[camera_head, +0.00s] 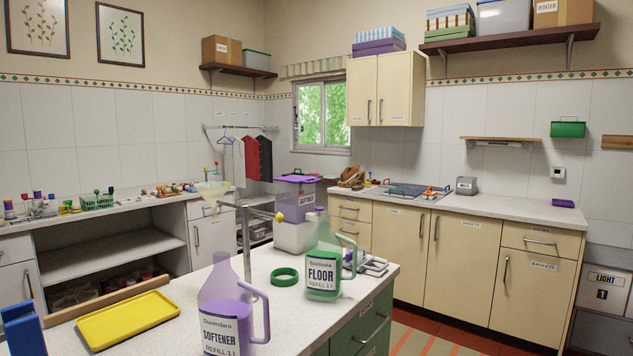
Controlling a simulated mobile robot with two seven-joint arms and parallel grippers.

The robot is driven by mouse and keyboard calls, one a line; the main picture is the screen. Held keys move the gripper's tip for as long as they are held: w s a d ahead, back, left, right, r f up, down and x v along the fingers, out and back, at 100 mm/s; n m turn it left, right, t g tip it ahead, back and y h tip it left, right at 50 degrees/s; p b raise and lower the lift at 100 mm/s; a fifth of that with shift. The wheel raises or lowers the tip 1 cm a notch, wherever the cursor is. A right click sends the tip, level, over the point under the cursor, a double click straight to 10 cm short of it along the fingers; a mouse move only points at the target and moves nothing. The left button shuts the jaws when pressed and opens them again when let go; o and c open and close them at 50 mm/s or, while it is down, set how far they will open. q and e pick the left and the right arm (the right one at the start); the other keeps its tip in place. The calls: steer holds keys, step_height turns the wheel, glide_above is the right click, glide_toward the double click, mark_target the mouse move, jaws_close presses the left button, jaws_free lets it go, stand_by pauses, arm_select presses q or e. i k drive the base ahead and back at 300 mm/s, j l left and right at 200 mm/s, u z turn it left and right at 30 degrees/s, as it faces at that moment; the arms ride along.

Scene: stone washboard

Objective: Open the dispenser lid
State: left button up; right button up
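A box-shaped dispenser (298,204) with a purplish body stands on a white block (292,237) at the back of the near worktop. Its purple lid (297,179) lies flat across the top and looks closed, with a small blue part on it. A yellow knob (280,217) shows at its left front. Neither of my grippers can be made out in the head view.
A clear purple softener bottle (228,310) and a green floor bottle (322,262) stand on the near worktop (300,312). A funnel on a metal stand (242,240), green ring (285,275) and yellow tray (128,320) are there. A blue object (22,330) shows at lower left.

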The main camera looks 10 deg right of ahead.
mark_target(294, 179)
steer(key=k+l+u, duration=0.1)
steer(key=u, duration=0.65)
steer(key=i+l+u, duration=0.1)
steer(key=l+u, duration=0.95)
steer(key=l, duration=0.5)
steer(key=l+u, duration=0.1)
steer(key=l, duration=0.8)
steer(key=k+l, duration=0.1)
steer(key=l, duration=0.8)
steer(key=u, duration=0.05)
